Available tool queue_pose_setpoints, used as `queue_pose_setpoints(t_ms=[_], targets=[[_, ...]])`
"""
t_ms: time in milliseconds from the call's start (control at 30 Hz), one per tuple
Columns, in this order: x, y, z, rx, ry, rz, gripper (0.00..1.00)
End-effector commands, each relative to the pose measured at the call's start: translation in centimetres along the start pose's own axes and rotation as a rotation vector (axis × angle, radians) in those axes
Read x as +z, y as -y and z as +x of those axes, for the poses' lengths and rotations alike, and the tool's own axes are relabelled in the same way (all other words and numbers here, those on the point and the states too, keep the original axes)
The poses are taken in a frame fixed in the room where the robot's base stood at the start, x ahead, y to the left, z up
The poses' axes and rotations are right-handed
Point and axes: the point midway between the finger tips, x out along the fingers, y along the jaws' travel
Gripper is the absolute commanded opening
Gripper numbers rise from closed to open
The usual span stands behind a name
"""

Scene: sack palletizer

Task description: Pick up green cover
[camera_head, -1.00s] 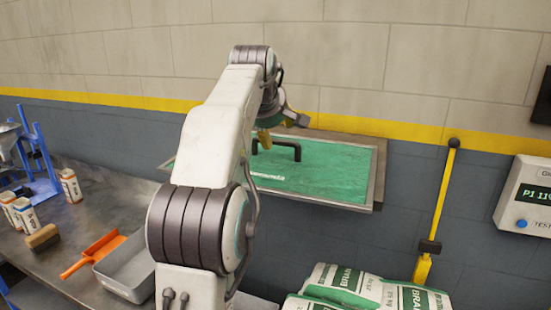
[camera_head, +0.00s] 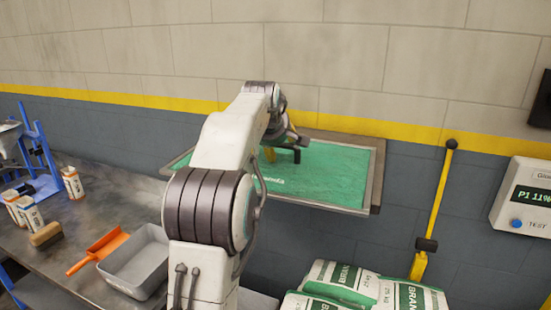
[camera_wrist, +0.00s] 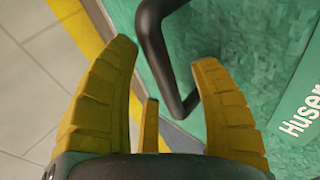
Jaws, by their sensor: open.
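The green cover (camera_head: 325,176) is a flat panel in a grey frame against the wall, with a black bar handle (camera_head: 289,152) on its upper left part. In the wrist view the green cover (camera_wrist: 245,40) fills the right side, and the black handle (camera_wrist: 163,55) runs down between my fingers. My gripper (camera_wrist: 165,65) has yellow ribbed fingers spread apart, one on each side of the handle, and holds nothing. In the head view my gripper (camera_head: 270,154) is at the handle, partly hidden by my arm.
A grey tray (camera_head: 137,262), an orange scoop (camera_head: 98,248), a brush (camera_head: 46,233) and small containers (camera_head: 72,183) stand on the left bench (camera_head: 65,264). White-and-green sacks (camera_head: 350,288) lie below the cover.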

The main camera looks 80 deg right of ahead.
Motion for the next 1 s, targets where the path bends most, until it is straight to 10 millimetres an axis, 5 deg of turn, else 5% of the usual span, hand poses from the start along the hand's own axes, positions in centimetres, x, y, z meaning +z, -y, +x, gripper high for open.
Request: queue_pose_setpoints(t_ms=[100,767,1000], targets=[[0.0,0.02,0.0,0.0,0.0,0.0,0.59],[-0.01,-0.01,-0.05,0.0,0.0,0.0,0.0],[-0.03,-0.19,-0.18,0.006,-0.001,0.0,0.0]])
